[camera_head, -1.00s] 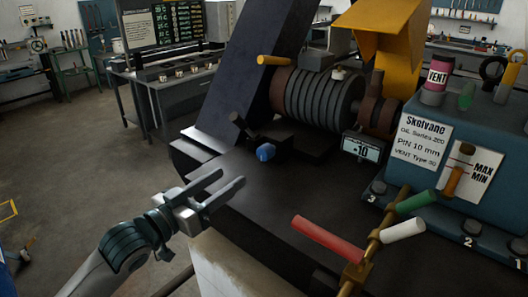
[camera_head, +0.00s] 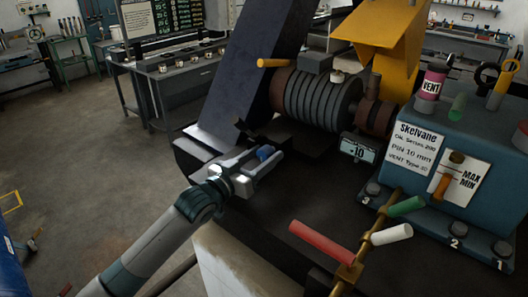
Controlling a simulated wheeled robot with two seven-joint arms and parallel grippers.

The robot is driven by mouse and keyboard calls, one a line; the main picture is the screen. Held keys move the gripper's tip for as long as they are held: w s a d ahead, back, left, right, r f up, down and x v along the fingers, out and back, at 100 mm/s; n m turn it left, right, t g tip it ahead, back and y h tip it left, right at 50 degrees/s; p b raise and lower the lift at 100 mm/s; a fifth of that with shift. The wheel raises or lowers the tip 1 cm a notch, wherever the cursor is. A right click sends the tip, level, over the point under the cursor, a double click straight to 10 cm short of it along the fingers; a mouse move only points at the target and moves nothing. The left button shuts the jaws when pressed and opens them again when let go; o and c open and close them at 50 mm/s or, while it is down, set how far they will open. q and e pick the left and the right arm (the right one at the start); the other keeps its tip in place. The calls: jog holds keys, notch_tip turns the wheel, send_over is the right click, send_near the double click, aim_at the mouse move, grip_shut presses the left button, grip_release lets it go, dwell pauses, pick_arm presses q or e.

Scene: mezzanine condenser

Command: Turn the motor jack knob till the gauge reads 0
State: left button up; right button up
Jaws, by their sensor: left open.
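The blue motor jack knob (camera_head: 265,153) sits low on the dark machine base, left of the ribbed motor (camera_head: 318,100). My left gripper (camera_head: 262,158) is open, with its two fingers reaching in on either side of the knob. The near finger hides part of the knob, and I cannot tell whether the fingers touch it. The gauge (camera_head: 358,149) is a small display right of the knob, and it appears to read -10. My right gripper is not in view.
A red handle (camera_head: 325,244) and a white handle (camera_head: 391,234) stick out over the base at front right. The blue Skelvane unit (camera_head: 480,135) stands at the right. A dark slanted panel (camera_head: 232,75) rises behind the knob. Open floor lies at left.

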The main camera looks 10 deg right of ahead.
pick_arm(q)
jog(key=shift+w+d, duration=0.1)
jog(key=shift+w, duration=0.05)
jog(key=c, duration=1)
jog(key=shift+f+m+b, duration=0.15)
jog(key=shift+m+b, duration=0.4)
jog(key=shift+m, duration=0.85)
jog(key=o, duration=1)
